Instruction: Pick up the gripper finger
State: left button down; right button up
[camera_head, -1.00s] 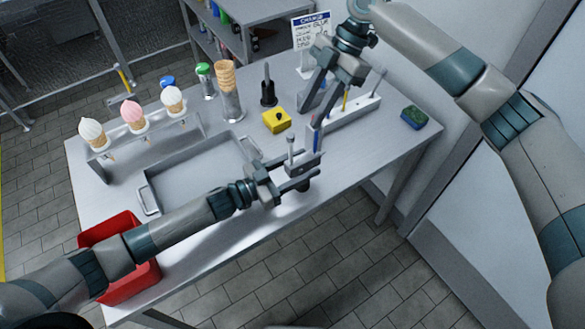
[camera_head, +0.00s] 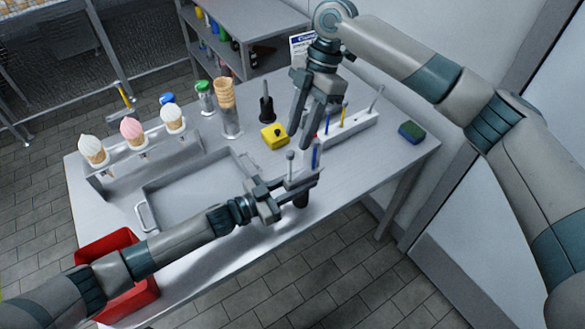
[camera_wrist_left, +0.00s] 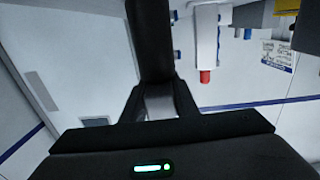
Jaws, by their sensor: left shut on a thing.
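My left gripper (camera_head: 292,196) is low at the table's near edge, shut on a dark piece (camera_head: 301,198) whose black end shows below the jaws. In the left wrist view the black piece (camera_wrist_left: 155,40) stretches away from between the fingers. I cannot tell from these frames whether it is the gripper finger. A thin grey upright rod (camera_head: 290,165) and a blue strip (camera_head: 316,155) show just above this gripper. My right gripper (camera_head: 300,142) points down above the table, beside the yellow block, with its fingers apart and nothing seen between them.
The steel table (camera_head: 215,275) carries a rack (camera_head: 140,160) of three cones, an empty metal tray (camera_head: 185,195), a cone stack (camera_head: 225,95), a yellow block (camera_head: 273,136), a tool holder (camera_head: 350,130) and a sponge (camera_head: 411,132). A red bin (camera_head: 110,243) hangs at the left.

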jog(key=s+a+r+m+t+h, duration=0.2)
jog(key=s+a+t+h, duration=0.1)
jog(key=a+t+h, duration=0.2)
jog(key=shift+s+a+m+h, duration=0.3)
jog(key=shift+a+h, duration=0.1)
jog(key=shift+h, duration=0.6)
jog(key=shift+f, duration=0.2)
send_over(290, 175)
jog(key=a, duration=0.1)
notch_tip(290, 175, down, 6)
jog(key=shift+w+a, duration=0.15)
jog(key=shift+f, duration=0.15)
jog(key=shift+s+a+x, duration=0.1)
jog(key=shift+s+x, duration=0.05)
jog(key=shift+x, duration=0.7)
jog(key=shift+s+a+x, duration=0.1)
jog(key=shift+s+x, duration=0.05)
jog(key=shift+x, duration=0.7)
jog(key=shift+s+a+x, duration=0.1)
jog(key=shift+s+x, duration=0.05)
jog(key=shift+x, duration=0.65)
jog(key=shift+f, duration=0.15)
grip_shut()
